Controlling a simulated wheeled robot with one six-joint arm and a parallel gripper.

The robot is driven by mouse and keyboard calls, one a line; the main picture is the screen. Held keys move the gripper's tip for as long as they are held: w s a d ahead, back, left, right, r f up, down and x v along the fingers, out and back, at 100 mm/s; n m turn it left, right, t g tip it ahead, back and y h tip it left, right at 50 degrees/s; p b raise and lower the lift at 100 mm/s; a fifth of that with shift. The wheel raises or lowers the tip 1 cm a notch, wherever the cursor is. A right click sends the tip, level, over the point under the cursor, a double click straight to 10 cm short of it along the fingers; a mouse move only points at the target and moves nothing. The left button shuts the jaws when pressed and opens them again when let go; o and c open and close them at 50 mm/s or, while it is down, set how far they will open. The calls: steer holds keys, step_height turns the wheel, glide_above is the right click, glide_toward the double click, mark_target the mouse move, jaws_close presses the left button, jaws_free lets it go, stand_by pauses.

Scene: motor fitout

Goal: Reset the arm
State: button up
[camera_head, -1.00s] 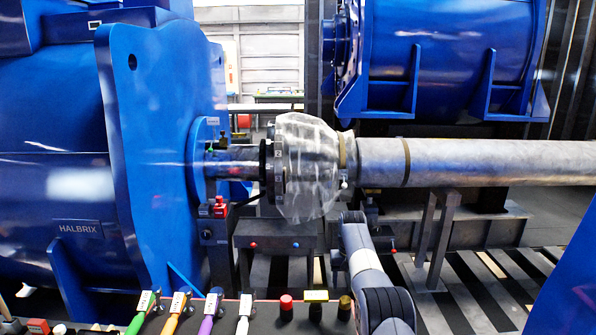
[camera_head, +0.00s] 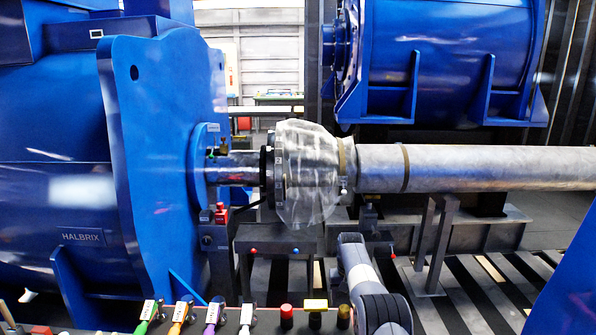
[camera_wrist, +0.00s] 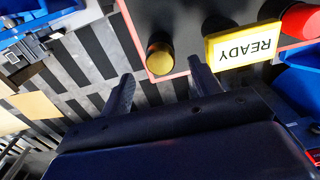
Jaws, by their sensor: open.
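My gripper (camera_wrist: 160,88) shows in the wrist view with its two dark fingers spread apart and nothing between them. Beyond the fingertips are a brass-coloured knob (camera_wrist: 160,55) and a yellow plate reading READY (camera_wrist: 243,46), on a dark red-edged panel. In the head view my arm (camera_head: 362,270) rises at the lower middle, in front of the pipe, and its gripper is not visible there. The same panel (camera_head: 267,320) runs along the bottom edge, with the yellow plate (camera_head: 315,304) and brass knob (camera_head: 343,316) just left of my arm.
A blue motor marked HALBRIX (camera_head: 75,200) fills the left. A shaft (camera_head: 238,168) runs to a clear-wrapped coupling (camera_head: 308,172) and a grey pipe (camera_head: 480,167). Several coloured-handle tools (camera_head: 212,315) and red knobs (camera_head: 286,315) line the panel. Slatted floor (camera_head: 465,290) lies open at right.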

step_height(320, 180, up, 5)
steer(key=shift+p, duration=1.15)
